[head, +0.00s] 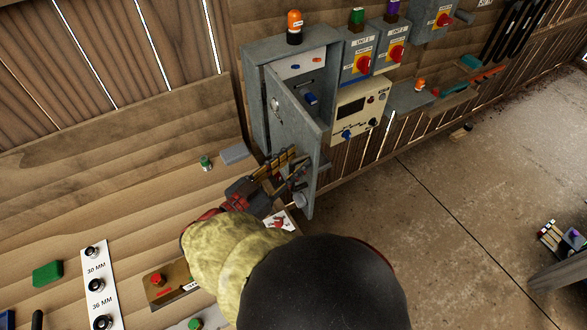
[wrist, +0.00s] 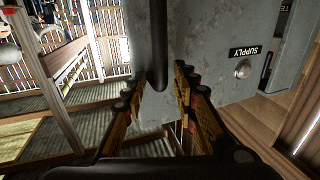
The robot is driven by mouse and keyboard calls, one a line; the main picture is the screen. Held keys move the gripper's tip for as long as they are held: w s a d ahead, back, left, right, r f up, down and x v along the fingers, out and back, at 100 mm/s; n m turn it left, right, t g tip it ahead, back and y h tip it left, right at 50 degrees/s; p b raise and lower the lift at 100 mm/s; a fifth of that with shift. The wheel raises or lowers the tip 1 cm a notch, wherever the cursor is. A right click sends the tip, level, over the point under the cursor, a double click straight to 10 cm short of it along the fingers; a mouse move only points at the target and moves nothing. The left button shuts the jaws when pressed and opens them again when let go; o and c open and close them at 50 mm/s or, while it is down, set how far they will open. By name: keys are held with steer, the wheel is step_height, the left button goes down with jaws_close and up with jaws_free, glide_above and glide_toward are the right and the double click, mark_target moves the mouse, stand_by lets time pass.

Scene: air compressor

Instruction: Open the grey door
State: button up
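The grey door (head: 292,125) of a grey metal cabinet (head: 257,95) stands ajar in the head view, and part of the cabinet's inside shows behind it. In the wrist view the door's grey face (wrist: 215,45) fills the upper middle, with a SUPPLY label and a round silver lock (wrist: 243,68). A black vertical bar handle (wrist: 157,40) runs down in front of the door. My gripper (head: 292,165) is at the lower part of the door. In the wrist view its fingers (wrist: 159,85) are apart, on either side of the handle's lower end, with a visible gap.
An orange beacon (head: 294,26) stands on the cabinet. Switch boxes (head: 358,55) and a cream control panel (head: 361,105) are to its right. A wooden bench (head: 120,200) lies to the left, with a small green-topped item (head: 206,163). Open concrete floor (head: 440,220) lies right.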

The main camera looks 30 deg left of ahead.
step_height(320, 180, up, 7)
steer(key=shift+f, duration=0.15)
stand_by(0.6)
